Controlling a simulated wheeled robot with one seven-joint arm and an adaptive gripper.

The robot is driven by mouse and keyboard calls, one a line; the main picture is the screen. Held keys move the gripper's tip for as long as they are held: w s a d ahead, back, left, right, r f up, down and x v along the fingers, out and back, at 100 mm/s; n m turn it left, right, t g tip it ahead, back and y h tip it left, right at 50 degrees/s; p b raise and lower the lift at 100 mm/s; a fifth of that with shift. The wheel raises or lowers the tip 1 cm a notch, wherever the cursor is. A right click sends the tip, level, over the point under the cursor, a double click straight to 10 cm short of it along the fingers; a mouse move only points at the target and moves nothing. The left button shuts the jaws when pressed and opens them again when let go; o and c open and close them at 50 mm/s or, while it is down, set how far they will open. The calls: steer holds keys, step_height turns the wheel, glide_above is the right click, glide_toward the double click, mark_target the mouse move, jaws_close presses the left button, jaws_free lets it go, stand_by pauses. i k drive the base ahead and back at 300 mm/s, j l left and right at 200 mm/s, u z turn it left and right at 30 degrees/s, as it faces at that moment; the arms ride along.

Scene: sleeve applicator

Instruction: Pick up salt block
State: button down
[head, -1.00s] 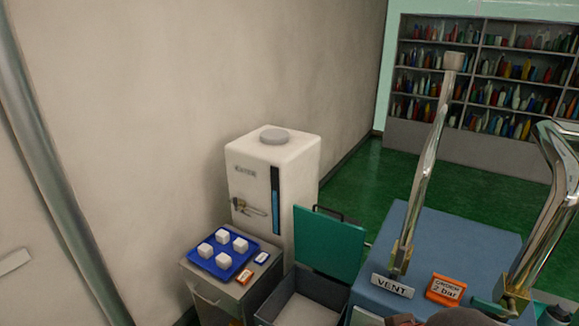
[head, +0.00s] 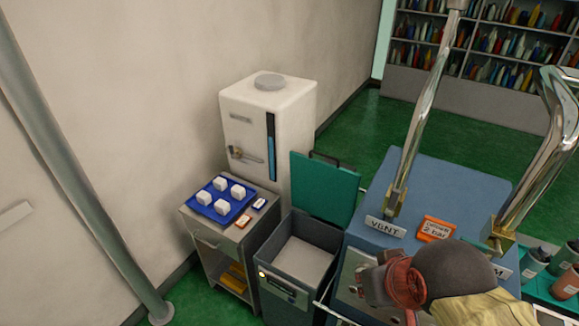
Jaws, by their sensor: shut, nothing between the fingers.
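My arm hides part of the machine front.
The tray stands on a grey cabinet (head: 207,236) beside a white upright unit (head: 268,124). A grey bin (head: 295,262) with its green lid (head: 325,187) raised stands between cabinet and blue machine (head: 444,197). Tall metal levers rise from the machine. A pipe (head: 85,180) runs along the left.

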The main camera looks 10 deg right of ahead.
mark_target(204, 198)
steer(key=j+z, duration=0.15)
steer(key=z, duration=0.3)
steer(key=j+z, duration=0.25)
steer(key=z, duration=0.25)
steer(key=j+z, duration=0.2)
steer(key=z, duration=0.25)
steer(key=k+j+z, duration=0.15)
steer(key=j, duration=0.3)
steer(key=j+z, duration=0.15)
steer(key=j, duration=0.3)
steer(key=k+j+z, duration=0.15)
steer(key=j, duration=0.3)
steer(key=k+j+z, duration=0.15)
steer(key=j, duration=0.25)
steer(key=k+j+z, duration=0.3)
steer(key=k+j, duration=0.15)
steer(key=j, duration=0.3)
steer(key=k+j, duration=0.45)
steer(key=j, duration=0.3)
steer(key=k+j, duration=0.25)
steer(key=j+z, duration=0.05)
steer(key=j, duration=0.05)
